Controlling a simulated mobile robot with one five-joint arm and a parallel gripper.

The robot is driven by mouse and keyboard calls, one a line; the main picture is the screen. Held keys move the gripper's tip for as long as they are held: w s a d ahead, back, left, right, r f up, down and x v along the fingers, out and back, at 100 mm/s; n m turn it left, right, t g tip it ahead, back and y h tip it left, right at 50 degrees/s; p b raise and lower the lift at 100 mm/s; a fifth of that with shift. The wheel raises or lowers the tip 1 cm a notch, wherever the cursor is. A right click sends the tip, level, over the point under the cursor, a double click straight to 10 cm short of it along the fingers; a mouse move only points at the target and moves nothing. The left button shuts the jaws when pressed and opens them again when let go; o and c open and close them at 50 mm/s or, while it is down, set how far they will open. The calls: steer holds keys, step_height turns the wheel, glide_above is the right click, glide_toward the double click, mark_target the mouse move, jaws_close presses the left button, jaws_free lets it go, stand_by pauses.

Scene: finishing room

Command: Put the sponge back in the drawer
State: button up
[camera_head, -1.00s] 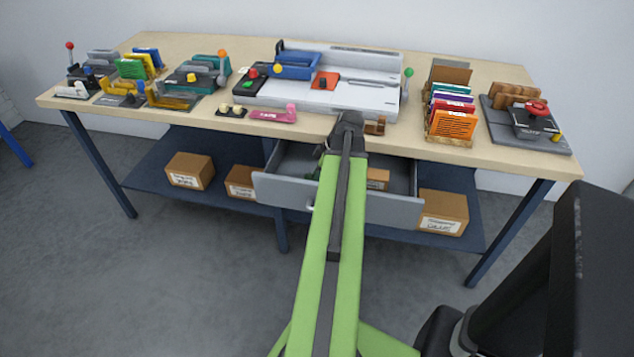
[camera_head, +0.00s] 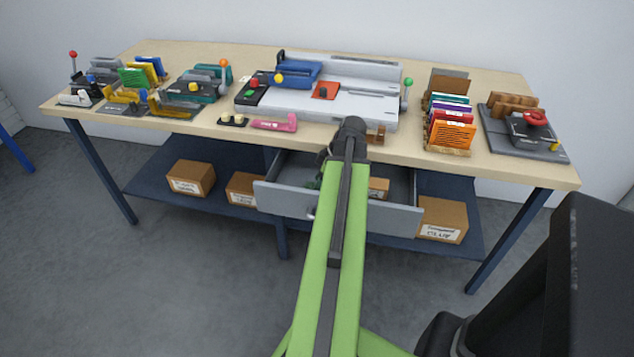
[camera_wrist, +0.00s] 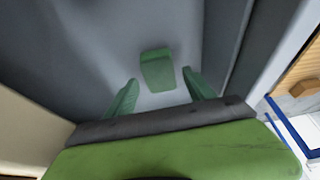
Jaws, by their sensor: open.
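A green block, likely the sponge (camera_wrist: 158,71), lies on the grey floor of the open drawer in the wrist view. My gripper (camera_wrist: 159,80) is open, its two green fingertips spread on either side of the block's near end, with visible gaps. No contact with the block shows. The drawer (camera_head: 390,217) is pulled out under the middle of the workbench in the head view. My arm reaches over the drawer front and hides part of its inside. A small green patch shows inside, left of my arm; I cannot tell whether it is sponge or fingertip.
The workbench top (camera_head: 400,146) overhangs the drawer, with a pink tool (camera_head: 273,125) near its front edge. A grey machine (camera_head: 345,105) stands behind. Cardboard boxes, one at the right (camera_head: 442,220), sit on the lower shelf (camera_head: 150,180). The floor in front is clear.

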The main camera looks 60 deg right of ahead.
steer(key=p+v, duration=0.8)
steer(key=v, duration=0.2)
steer(key=shift+r+p, duration=0.35)
steer(key=shift+s, duration=0.1)
